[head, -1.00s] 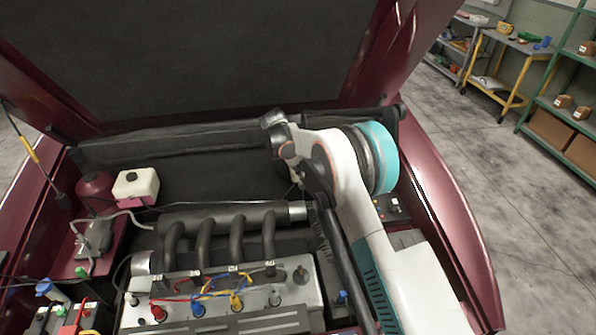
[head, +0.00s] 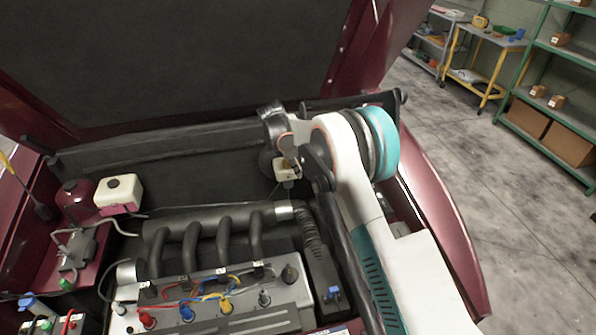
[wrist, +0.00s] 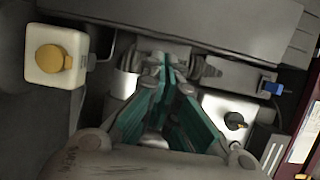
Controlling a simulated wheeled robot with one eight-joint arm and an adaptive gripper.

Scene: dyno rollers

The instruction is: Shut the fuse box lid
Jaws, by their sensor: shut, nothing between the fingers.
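My gripper (wrist: 168,72) is in the wrist view, its teal fingers meeting near the middle with nothing held. In the head view its end is mostly hidden behind my wrist, above the back right of the engine bay. I cannot make out the fuse box or its lid for certain in either current view. In the head view, my arm covers the right side of the bay, where a dark box with small coloured parts showed earlier.
A cream reservoir with a yellow cap (wrist: 55,58) is left of my fingers in the wrist view. A blue connector (wrist: 272,88) is to their right. The battery-like engine cover with coloured leads (head: 215,300) is at the front. The raised bonnet (head: 170,60) hangs overhead.

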